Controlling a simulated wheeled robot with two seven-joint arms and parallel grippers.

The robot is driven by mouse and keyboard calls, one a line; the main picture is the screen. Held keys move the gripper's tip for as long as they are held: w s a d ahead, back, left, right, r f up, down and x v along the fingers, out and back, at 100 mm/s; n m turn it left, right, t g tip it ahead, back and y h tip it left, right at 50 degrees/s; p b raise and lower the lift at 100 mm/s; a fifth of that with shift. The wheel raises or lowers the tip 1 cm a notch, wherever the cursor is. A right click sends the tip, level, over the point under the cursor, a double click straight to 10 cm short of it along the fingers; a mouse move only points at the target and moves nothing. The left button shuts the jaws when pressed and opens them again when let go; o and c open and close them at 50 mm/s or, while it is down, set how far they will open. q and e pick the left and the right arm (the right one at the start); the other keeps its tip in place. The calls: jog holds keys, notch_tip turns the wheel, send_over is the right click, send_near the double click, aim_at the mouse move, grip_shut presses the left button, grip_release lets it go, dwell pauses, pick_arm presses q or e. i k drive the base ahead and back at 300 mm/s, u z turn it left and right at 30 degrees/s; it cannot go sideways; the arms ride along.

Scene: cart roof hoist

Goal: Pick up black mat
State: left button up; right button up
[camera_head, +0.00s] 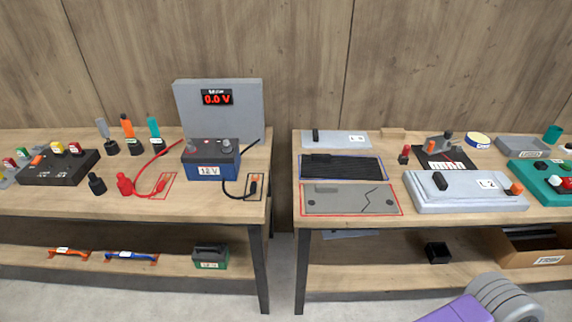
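A black ribbed mat (343,167) lies flat on the right table, inside a thin blue outline. A grey mat (345,200) with a dark crack line lies just in front of it, inside a red outline. More dark flat sheets (527,239) lie in a cardboard box (530,258) on the right table's lower shelf; I cannot tell if they are mats. Neither of my grippers is in view, and nothing touches the black mat.
A grey plate (336,140) lies behind the black mat, and a grey block marked L2 (465,190) stands to its right. A gap separates the right table (295,226) from the left table, which holds a blue 12 V battery (211,160) and a voltage display (217,97).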

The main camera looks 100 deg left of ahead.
aim_at(322, 166)
jog(key=u, duration=2.2)
